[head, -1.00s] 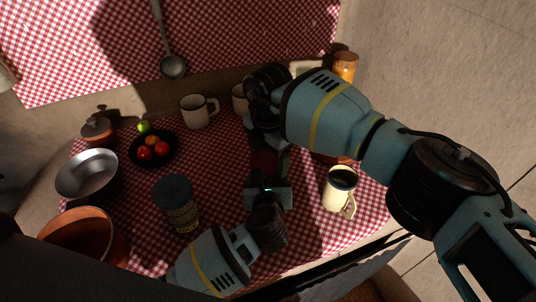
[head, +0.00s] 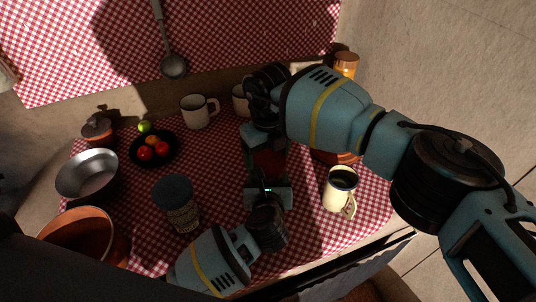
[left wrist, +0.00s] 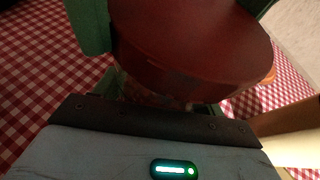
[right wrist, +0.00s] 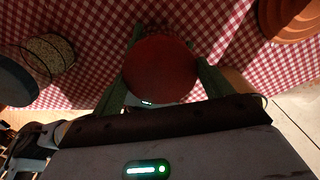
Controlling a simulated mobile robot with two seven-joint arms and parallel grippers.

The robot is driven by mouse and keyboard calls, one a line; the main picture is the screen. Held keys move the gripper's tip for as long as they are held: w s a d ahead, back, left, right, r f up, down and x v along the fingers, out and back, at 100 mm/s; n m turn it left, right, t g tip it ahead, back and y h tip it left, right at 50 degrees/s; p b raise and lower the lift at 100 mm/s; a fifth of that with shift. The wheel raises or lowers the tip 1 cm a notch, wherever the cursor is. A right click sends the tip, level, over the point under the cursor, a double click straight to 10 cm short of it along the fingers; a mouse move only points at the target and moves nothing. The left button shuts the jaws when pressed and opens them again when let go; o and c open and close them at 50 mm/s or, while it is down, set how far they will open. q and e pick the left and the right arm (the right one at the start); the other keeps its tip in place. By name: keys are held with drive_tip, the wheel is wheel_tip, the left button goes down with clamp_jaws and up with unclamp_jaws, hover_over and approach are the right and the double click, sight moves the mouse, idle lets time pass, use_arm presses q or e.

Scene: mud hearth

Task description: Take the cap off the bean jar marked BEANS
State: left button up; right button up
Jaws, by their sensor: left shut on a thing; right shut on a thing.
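A jar with a dark red cap (head: 268,163) stands between my two grippers in the middle of the checked cloth. Its marking cannot be read. My left gripper (head: 268,183) is shut on the jar's body, just below the cap. The cap fills the top of the left wrist view (left wrist: 190,40), with a little of the jar body (left wrist: 150,93) under its rim. My right gripper (head: 265,140) comes from above and is shut on the cap, which shows between its fingers in the right wrist view (right wrist: 160,70). The cap sits on the jar. Most of the jar is hidden.
A jar with a dark blue lid (head: 175,190) stands left of the grippers. A cream mug (head: 339,193) stands close on the right. White mugs (head: 195,112), a black plate (head: 137,158) with fruit, a metal bowl (head: 87,175) and a clay pot (head: 115,235) stand around.

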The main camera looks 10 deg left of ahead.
drive_tip(key=n, duration=0.4)
drive_tip(key=shift+n, duration=0.4)
drive_tip(key=o, duration=1.1)
drive_tip(key=shift+c, duration=0.2)
drive_tip(key=shift+s, duration=0.1)
drive_tip(key=shift+a, duration=0.1)
drive_tip(key=shift+r, duration=2.3)
